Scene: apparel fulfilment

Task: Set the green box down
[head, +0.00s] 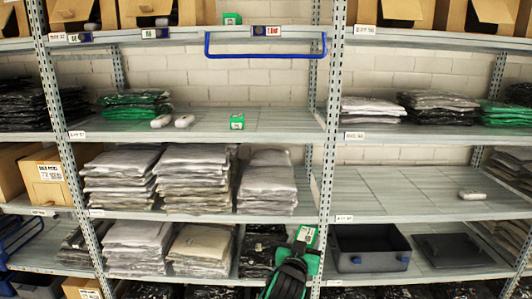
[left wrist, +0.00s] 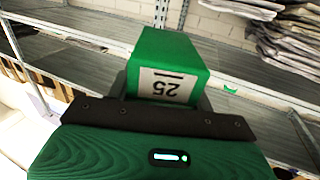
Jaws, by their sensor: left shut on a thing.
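The green box (head: 307,235) with a white label shows at the bottom centre of the head view, in front of the rack upright. In the left wrist view the green box (left wrist: 172,52) carries a white label reading 25, upside down in the picture. My left gripper (head: 302,250) is shut on this box and holds it in front of the shelves. In the left wrist view the dark gripper edge (left wrist: 165,115) hides the box's near end. No contact between the box and a shelf can be made out. My right gripper is not in view.
Another small green box (head: 237,121) stands on a middle shelf, and one (head: 232,19) on the top shelf. Grey bagged garments (head: 265,185) fill the shelf left of the upright. A dark open bin (head: 370,250) stands right of it. The shelf above the bin (head: 400,192) is mostly bare.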

